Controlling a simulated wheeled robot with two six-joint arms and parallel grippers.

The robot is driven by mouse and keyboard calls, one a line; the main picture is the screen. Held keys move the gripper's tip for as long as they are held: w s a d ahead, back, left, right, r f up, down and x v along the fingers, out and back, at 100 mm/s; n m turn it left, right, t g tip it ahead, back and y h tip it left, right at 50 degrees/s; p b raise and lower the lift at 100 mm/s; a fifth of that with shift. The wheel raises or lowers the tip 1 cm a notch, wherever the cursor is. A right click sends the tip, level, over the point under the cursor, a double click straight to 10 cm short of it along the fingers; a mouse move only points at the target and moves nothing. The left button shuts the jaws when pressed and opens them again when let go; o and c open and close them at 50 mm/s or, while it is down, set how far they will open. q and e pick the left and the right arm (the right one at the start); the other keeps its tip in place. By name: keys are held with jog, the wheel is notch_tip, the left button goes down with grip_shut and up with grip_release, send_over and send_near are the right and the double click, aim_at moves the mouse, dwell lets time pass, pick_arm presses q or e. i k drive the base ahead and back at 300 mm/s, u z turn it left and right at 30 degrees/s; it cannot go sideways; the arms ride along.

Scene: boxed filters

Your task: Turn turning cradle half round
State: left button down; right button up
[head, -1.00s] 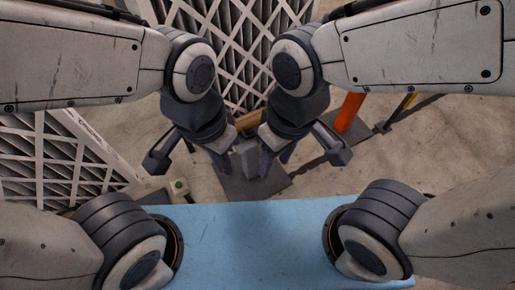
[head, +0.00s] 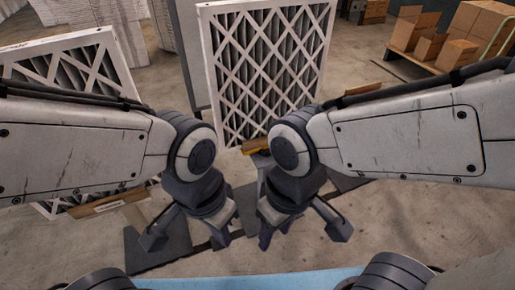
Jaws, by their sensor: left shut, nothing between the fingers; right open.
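A large pleated filter (head: 268,72) with a white lattice face stands upright beyond my grippers. At its foot is a yellow-brown support (head: 256,145), which may be part of the turning cradle; the rest is hidden behind my arms. My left gripper (head: 221,238) is shut and empty, pointing down in front of the filter. My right gripper (head: 273,234) is open and empty beside it. Both appear apart from the filter and the support.
Another lattice-faced filter (head: 75,70) stands at the left. A blue surface (head: 260,280) lies at the near edge. Cardboard boxes (head: 470,38) sit on a pallet at the back right. A dark plate (head: 150,245) lies on the floor. Floor at the right is open.

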aim_at(260, 146)
jog(key=u, duration=0.45)
jog(key=i, duration=1)
jog(key=z, duration=0.45)
